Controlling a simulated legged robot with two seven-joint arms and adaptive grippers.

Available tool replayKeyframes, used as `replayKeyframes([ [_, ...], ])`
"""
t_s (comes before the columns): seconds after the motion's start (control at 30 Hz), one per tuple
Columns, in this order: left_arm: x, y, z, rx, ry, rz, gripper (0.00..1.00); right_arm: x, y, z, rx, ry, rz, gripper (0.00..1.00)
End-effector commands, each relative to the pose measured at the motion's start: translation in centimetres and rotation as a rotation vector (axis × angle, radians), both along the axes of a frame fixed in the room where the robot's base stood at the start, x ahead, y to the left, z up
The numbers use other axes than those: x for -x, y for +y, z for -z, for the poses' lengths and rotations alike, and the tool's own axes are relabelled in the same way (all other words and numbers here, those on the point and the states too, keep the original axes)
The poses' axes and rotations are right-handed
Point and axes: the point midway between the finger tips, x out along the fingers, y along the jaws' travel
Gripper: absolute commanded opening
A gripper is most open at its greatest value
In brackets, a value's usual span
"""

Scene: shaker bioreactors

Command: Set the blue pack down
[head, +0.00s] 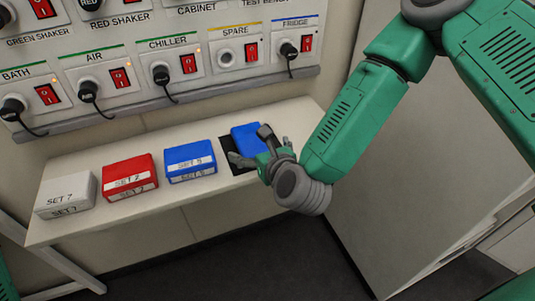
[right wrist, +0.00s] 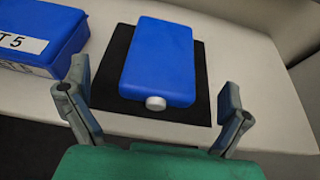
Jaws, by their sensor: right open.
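The blue pack (head: 246,134) lies flat on a black mat (head: 227,147) at the right part of the shelf. In the right wrist view the blue pack (right wrist: 158,58) shows whole, with a white round cap at its near end, and the black mat (right wrist: 203,80) shows around it. My right gripper (head: 251,146) is at the near side of the pack. It is open and empty, its fingers (right wrist: 155,90) apart on either side of the pack's near end with visible gaps. My left gripper is out of view.
A blue SET 5 box (head: 190,161), a red box (head: 130,177) and a white SET 7 box (head: 66,194) stand in a row left of the mat. A panel of sockets and red switches (head: 150,75) with hanging cords is above the shelf. A grey cabinet (head: 430,170) stands at right.

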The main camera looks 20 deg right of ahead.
Motion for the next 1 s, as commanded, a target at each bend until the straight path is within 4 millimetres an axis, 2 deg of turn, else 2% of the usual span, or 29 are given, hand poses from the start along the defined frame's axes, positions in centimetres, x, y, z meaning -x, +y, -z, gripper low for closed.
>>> replayKeyframes([
  [0.1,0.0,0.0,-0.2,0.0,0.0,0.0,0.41,2.5,-0.1,-1.0,-0.001,0.004,-0.001,1.0],
  [0.3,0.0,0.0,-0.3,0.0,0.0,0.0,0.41,5.3,-0.3,-2.1,0.0,0.002,-0.001,1.0],
  [0.67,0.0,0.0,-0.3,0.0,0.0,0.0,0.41,6.3,-0.3,-2.4,0.015,0.005,-0.011,1.0],
  [0.77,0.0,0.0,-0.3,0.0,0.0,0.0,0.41,7.1,0.0,-1.0,0.123,0.037,-0.088,1.0],
  [0.83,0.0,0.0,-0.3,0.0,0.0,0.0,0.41,8.3,0.4,0.9,0.275,0.08,-0.204,1.0],
  [1.0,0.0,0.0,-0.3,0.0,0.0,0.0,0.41,13.5,0.1,7.4,0.802,0.193,-0.674,1.0],
])
